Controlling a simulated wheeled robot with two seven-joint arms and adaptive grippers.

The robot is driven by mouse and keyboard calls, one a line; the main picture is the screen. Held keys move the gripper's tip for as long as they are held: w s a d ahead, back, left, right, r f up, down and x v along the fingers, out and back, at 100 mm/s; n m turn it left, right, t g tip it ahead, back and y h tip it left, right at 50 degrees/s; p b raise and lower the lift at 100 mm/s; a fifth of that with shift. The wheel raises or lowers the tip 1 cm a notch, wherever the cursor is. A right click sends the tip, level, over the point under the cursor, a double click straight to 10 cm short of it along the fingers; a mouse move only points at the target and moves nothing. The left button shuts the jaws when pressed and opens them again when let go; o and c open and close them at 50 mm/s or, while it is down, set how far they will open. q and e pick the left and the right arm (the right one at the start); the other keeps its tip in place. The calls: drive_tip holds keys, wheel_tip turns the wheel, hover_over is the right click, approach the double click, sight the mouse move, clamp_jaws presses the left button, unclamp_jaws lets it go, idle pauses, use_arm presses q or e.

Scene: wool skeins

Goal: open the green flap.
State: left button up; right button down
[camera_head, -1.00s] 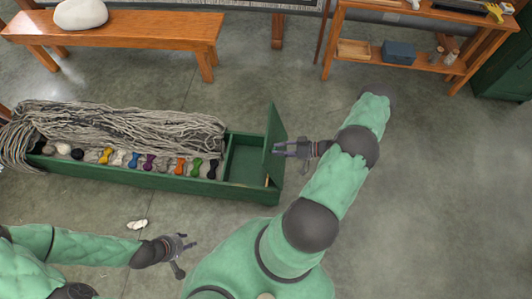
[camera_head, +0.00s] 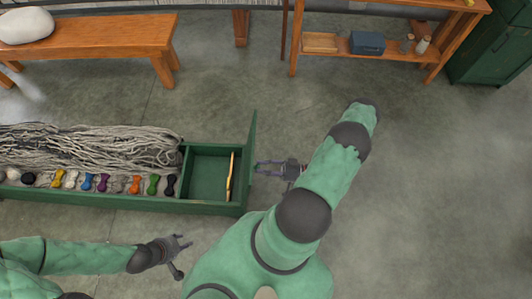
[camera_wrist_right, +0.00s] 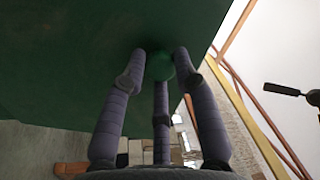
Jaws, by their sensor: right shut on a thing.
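The green flap (camera_head: 251,140) stands raised at the right end of the long green box (camera_head: 120,201) and shows nearly edge-on in the head view. The small compartment (camera_head: 205,178) beside it is uncovered. My right gripper (camera_head: 262,166) is at the flap's right face. In the right wrist view the flap (camera_wrist_right: 80,60) fills the upper left, and its round green knob (camera_wrist_right: 160,66) sits between the fingers of my right gripper (camera_wrist_right: 160,75), which are shut on it. My left gripper (camera_head: 186,245) is open and empty over the floor in front of the box.
Grey yarn (camera_head: 80,148) and a row of small coloured skeins (camera_head: 135,184) fill the box's left part. A slim yellowish stick (camera_head: 230,178) lies in the compartment. A bench (camera_head: 100,35) and a wooden shelf (camera_head: 375,50) stand behind. The floor on the right is clear.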

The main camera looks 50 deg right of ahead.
drive_tip(key=shift+s+d+f, duration=0.1)
drive_tip(key=shift+f, duration=0.05)
idle(0.3)
drive_tip(key=c, duration=0.9)
unclamp_jaws()
drive_tip(key=shift+c, duration=0.2)
drive_tip(key=v, duration=1.2)
drive_tip(key=shift+s, duration=0.15)
